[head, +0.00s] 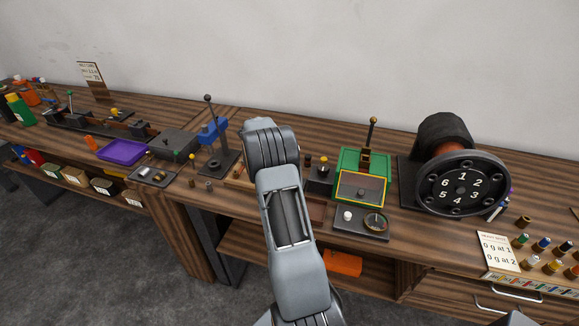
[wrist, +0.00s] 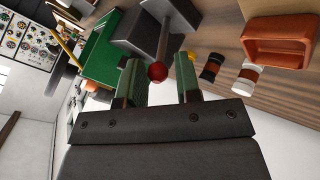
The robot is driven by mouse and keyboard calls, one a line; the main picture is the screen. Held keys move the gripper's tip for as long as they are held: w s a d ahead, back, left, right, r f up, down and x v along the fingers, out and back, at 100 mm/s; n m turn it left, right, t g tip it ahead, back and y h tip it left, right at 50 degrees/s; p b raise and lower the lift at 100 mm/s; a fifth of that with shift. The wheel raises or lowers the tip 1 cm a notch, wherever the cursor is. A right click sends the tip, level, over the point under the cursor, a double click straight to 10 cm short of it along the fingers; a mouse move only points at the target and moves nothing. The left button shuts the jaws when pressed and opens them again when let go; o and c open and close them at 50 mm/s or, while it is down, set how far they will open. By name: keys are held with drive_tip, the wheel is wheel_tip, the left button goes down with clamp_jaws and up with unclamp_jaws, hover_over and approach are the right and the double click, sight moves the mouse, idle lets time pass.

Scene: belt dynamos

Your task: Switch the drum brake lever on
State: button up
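In the wrist view, a grey lever (wrist: 163,38) with a red ball knob (wrist: 157,72) sticks out from a dark block (wrist: 135,32). My gripper (wrist: 161,76) has its two green-faced fingers apart. The red knob appears between the fingers, nearer the left one, with a clear gap on the right; I cannot tell whether it touches. In the head view my arm hides the gripper and I cannot make out this lever for certain. A black drum wheel (head: 461,187) with numbers on its face stands to the right. No label confirms which lever is the drum brake.
A green box (head: 361,174) with a tall ball-topped lever (head: 372,132) stands right of my arm; a small black block (head: 320,178) is beside it. A blue press (head: 214,130) stands left. In the wrist view, an orange tray (wrist: 258,41) and small banded cylinders (wrist: 211,68) are close right.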

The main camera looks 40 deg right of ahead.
drive_tip(key=v, duration=1.3)
drive_tip(key=shift+w+a+r+b, duration=0.25)
drive_tip(key=shift+b, duration=0.2)
